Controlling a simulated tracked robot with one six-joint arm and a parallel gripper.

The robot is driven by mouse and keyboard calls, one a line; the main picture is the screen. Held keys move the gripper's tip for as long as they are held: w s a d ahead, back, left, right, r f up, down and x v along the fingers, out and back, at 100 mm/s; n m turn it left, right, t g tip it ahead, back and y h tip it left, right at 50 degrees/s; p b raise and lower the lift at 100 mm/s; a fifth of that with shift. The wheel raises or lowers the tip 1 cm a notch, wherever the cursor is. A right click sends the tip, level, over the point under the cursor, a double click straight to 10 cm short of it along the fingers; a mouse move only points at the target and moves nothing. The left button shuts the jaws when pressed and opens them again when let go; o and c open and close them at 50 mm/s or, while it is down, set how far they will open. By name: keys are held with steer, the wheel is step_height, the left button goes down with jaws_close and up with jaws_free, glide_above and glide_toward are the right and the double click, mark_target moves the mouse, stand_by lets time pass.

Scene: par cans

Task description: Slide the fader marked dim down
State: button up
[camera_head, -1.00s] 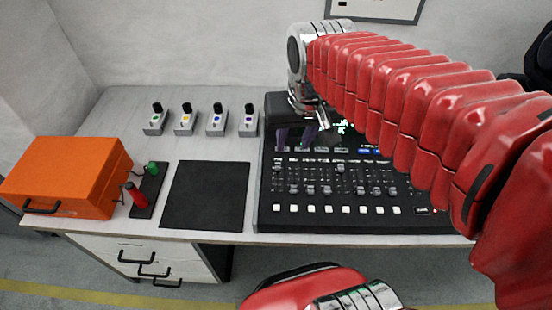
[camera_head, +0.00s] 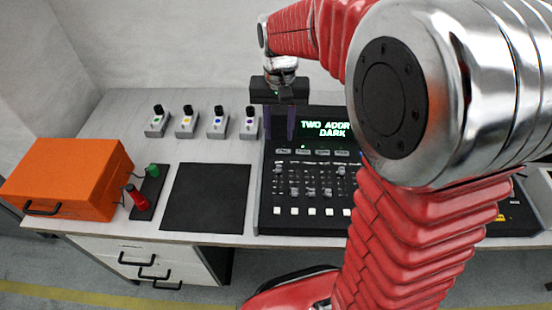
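The black lighting console (camera_head: 267,215) stands on the bench, its right part hidden behind my arm. Several grey fader knobs show on its left half, such as one fader (camera_head: 294,192); the labels are too small for me to tell which is marked dim. The console's screen (camera_head: 326,129) reads "TWO ADDR…" and "DARK", cut off by my arm. My gripper (camera_head: 279,136) points down over the console's upper left corner, beside the screen and beyond the faders. Its two dark fingers are apart with nothing visible between them.
Several small grey switch boxes (camera_head: 187,126) stand in a row left of the gripper.

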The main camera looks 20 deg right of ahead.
mark_target(279, 167)
step_height(279, 167, down, 14)
steer(key=shift+r, duration=0.1)
stand_by(0.9)
steer(key=shift+c, duration=0.6)
jaws_close()
